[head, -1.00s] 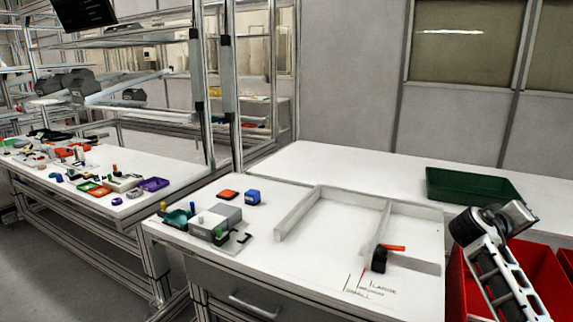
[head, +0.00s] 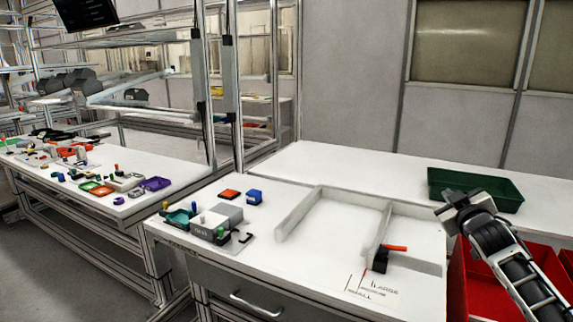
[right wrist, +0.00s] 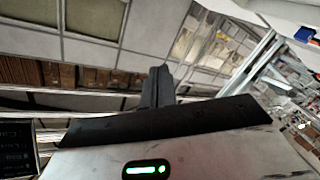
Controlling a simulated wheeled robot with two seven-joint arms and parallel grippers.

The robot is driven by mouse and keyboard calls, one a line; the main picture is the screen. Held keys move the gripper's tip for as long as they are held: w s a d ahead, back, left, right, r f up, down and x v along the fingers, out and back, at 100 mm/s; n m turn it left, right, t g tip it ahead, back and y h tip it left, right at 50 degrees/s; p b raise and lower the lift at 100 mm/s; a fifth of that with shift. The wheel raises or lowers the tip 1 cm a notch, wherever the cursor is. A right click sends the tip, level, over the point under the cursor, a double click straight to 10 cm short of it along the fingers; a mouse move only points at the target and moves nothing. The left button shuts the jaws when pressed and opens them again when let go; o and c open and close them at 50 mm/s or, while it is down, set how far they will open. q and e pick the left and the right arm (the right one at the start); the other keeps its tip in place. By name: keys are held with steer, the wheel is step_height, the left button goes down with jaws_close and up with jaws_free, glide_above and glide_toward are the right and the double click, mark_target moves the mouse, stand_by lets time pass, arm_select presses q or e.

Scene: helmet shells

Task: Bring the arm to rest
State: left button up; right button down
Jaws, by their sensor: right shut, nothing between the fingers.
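My right gripper (head: 448,203) is at the right of the head view, raised in front of the green tray and above the red bins. Its fingers show as a dark closed pair in the right wrist view (right wrist: 158,88), shut with nothing between them. It touches nothing that I can see. My left gripper is not in view.
A white table (head: 300,270) holds a divided white frame (head: 290,214), a black and red tool (head: 381,258), a grey fixture (head: 215,218) and a blue block (head: 254,197). A green tray (head: 500,186) lies behind. Red bins (head: 462,290) stand at the right.

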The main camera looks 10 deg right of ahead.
steer(key=s+a+f+n+g+y, duration=0.1)
steer(key=s+a+f+y, duration=0.25)
steer(key=a+f, duration=0.7)
steer(key=s+a+f+g+y, duration=0.3)
steer(key=s+a+f, duration=1.2)
steer(key=s+f, duration=0.2)
steer(key=shift+s+a+f+g, duration=0.4)
steer(key=shift+s, duration=0.15)
steer(key=c, duration=1.9)
jaws_free()
steer(key=s+a+f+m, duration=0.1)
steer(key=s+a, duration=0.2)
steer(key=s, duration=0.3)
steer(key=s+a+f+m+g+y, duration=0.1)
steer(key=s+a, duration=0.3)
steer(key=s, duration=0.2)
steer(key=shift+g, duration=0.3)
steer(key=o, duration=0.5)
steer(key=shift+s+a+y, duration=0.2)
steer(key=shift+s+y, duration=0.05)
steer(key=shift+s, duration=0.05)
